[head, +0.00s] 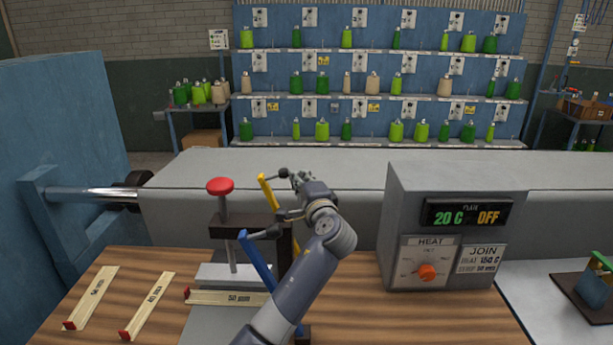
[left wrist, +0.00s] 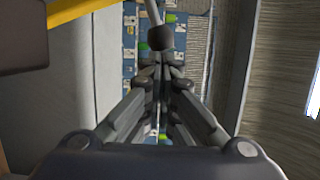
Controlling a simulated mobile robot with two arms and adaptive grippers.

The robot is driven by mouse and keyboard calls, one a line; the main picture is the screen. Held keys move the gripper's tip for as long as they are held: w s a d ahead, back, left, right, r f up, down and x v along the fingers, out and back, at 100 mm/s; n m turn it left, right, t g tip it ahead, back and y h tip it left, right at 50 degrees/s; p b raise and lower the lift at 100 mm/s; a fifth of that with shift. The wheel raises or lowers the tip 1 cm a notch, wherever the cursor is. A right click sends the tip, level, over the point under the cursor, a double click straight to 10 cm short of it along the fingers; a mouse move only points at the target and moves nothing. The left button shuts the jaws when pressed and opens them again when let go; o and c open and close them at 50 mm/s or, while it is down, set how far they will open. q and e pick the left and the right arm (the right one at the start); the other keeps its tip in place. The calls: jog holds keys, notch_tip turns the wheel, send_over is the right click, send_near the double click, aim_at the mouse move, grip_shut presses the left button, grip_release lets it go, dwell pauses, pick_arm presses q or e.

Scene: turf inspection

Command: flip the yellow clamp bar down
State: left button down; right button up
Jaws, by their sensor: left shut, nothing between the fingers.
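The yellow clamp bar (head: 269,200) stands raised and steeply tilted on the clamp press, in the middle of the head view. A short rod with a dark round knob (head: 283,173) sticks out from its upper end to the right. My left gripper (head: 298,178) is shut and empty, just right of this knob; I cannot tell whether they touch. In the left wrist view the closed fingers (left wrist: 163,75) point toward the dark knob (left wrist: 160,38), and part of the yellow bar (left wrist: 80,10) crosses the top left corner. My arm hides the lower right of the press.
A blue bar (head: 258,262) with its own dark knob leans in front. A red-topped screw (head: 220,187) stands left of the yellow bar. A grey heater box (head: 455,225) is to the right. Labelled wooden strips (head: 148,305) lie on the wooden bench.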

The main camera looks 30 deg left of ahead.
aim_at(284, 176)
pick_arm(q)
jog(key=shift+n+h, duration=0.3)
jog(key=shift+n, duration=0.4)
jog(key=shift+s+a+f+p, duration=0.1)
jog(key=shift+s+a, duration=0.25)
jog(key=shift+a, duration=0.25)
jog(key=shift+s+a+p, duration=0.1)
jog(key=shift+s+a, duration=0.3)
jog(key=shift+a, duration=0.2)
jog(key=shift+s+a+f+p, duration=0.1)
jog(key=shift+s+a, duration=0.25)
jog(key=shift+a, duration=0.25)
jog(key=shift+d, duration=0.1)
jog(key=shift+w+r, duration=0.1)
notch_tip(284, 176, up, 10)
